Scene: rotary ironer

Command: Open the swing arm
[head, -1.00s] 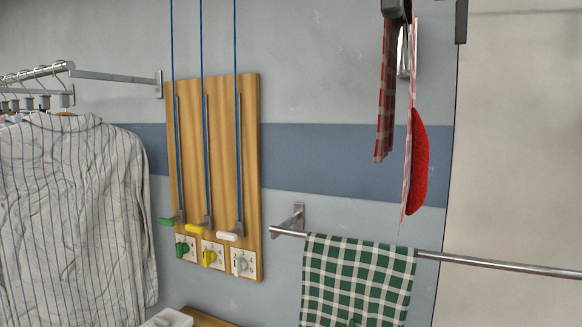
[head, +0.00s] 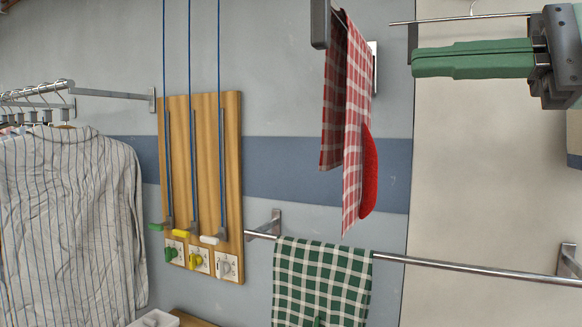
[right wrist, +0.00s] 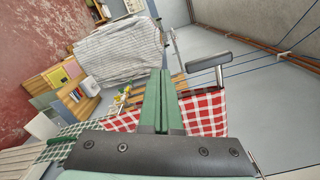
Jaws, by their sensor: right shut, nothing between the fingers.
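The swing arm appears to be the one bearing a red-and-white checked cloth (head: 352,120). Its dark grey end piece (head: 320,22) shows at the top of the head view, with a red pad (head: 369,172) behind the cloth. In the right wrist view the grey end piece (right wrist: 208,62) stands just right of my fingertips, and the cloth (right wrist: 203,112) hangs below it. My right gripper (head: 420,62), with long green fingers, is shut and empty. It points left, to the right of the cloth, and shows in the wrist view (right wrist: 160,74). Contact cannot be told. My left gripper is out of view.
A wall rail (head: 470,268) carries a green checked cloth (head: 322,285). A wooden board (head: 232,180) with coloured pulls and knobs is on the wall. A striped shirt (head: 70,215) hangs at left. Another thin bar (head: 455,18) is at upper right, near my right gripper.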

